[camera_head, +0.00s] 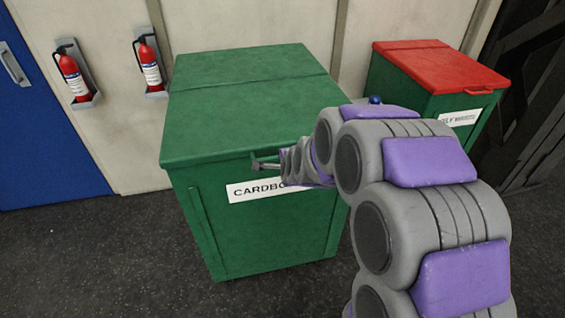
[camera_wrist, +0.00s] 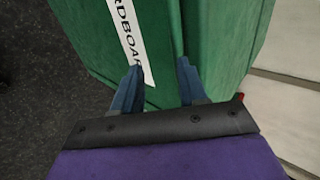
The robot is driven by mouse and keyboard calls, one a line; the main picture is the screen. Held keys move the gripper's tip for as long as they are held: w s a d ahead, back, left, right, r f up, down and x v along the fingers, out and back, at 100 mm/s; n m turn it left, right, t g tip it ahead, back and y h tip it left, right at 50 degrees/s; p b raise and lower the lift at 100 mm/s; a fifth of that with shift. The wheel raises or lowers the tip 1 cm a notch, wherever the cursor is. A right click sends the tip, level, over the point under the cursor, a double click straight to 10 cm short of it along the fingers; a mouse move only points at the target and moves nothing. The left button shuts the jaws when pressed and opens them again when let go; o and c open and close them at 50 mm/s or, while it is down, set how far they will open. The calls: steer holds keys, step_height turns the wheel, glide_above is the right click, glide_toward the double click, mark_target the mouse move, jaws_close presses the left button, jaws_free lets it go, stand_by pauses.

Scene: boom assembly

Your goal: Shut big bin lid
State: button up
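The big green bin (camera_head: 265,235) stands against the wall and bears a white "CARDBO..." label (camera_head: 255,190). Its green lid (camera_head: 240,100) lies flat on top and looks shut. My arm reaches in from the right, and its end is at the lid's front edge, above the label. In the wrist view my gripper (camera_wrist: 160,68) has its two blue fingers apart, with the green bin (camera_wrist: 90,45) and its label (camera_wrist: 128,40) behind them. I see nothing held between the fingers. Whether they touch the lid is not clear, and my arm hides part of the front edge.
A smaller green bin with a red lid (camera_head: 435,65) stands to the right, its lid shut. Two fire extinguishers (camera_head: 72,75) (camera_head: 149,65) hang on the wall at left, beside a blue door (camera_head: 40,130). The dark floor (camera_head: 110,260) at front left is clear.

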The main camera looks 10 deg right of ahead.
steer(key=p+v, duration=0.2)
steer(key=v, duration=1)
steer(key=shift+r, duration=0.15)
steer(key=s+n+g, duration=0.5)
steer(key=s+n, duration=0.4)
steer(key=s, duration=0.7)
steer(key=s+a+f+n+g, duration=0.1)
steer(key=s+n+g, duration=0.5)
steer(key=s, duration=1)
steer(key=n, duration=0.3)
steer(key=shift+s+a+f, duration=0.15)
steer(key=shift+s+f, duration=0.1)
